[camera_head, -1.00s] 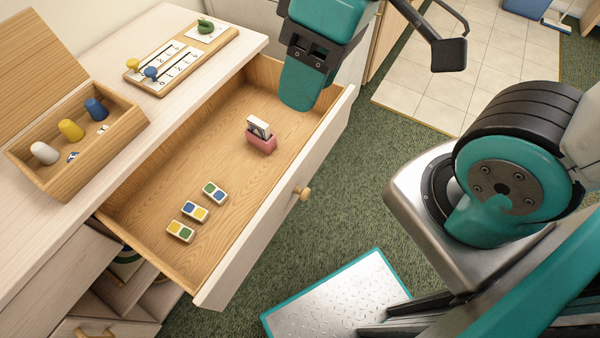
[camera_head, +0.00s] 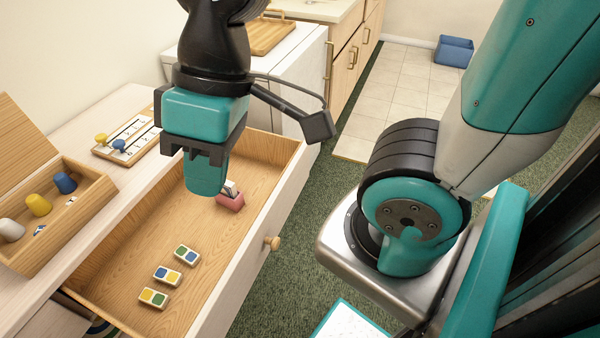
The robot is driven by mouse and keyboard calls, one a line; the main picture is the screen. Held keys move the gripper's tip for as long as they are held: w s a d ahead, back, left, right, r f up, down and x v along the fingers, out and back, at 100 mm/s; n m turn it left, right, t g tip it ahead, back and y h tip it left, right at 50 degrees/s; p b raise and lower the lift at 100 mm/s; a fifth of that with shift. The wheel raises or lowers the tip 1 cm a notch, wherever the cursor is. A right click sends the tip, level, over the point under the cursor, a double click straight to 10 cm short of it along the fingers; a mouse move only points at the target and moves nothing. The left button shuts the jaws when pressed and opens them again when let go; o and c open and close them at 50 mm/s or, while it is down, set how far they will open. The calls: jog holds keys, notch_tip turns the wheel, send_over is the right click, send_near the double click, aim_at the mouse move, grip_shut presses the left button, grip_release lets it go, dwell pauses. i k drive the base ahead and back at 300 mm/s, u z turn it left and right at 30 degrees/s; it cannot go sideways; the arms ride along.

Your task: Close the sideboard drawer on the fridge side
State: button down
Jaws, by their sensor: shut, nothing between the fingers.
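The sideboard drawer (camera_head: 276,210) is pulled far out of the pale sideboard (camera_head: 122,182). Its white front has a round wooden knob (camera_head: 272,243). Inside lie several small tiles with coloured squares (camera_head: 168,275) and a pink holder with white cards (camera_head: 231,201). My gripper (camera_head: 205,190) is shut and empty. It points down over the drawer's far half, and in the picture it partly covers the holder. It is apart from the knob; I cannot tell its exact height above the drawer floor.
On the sideboard stand an open wooden box with coloured pegs (camera_head: 85,218) and a board with number strips (camera_head: 112,147). A white appliance (camera_head: 290,70), perhaps the fridge, stands beyond the drawer, with a wooden tray (camera_head: 270,35) on top.

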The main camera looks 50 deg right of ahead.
aim_at(271, 170)
jog(key=k, duration=0.65)
jog(key=z, duration=1.1)
jog(key=i, duration=0.5)
jog(key=u, duration=0.05)
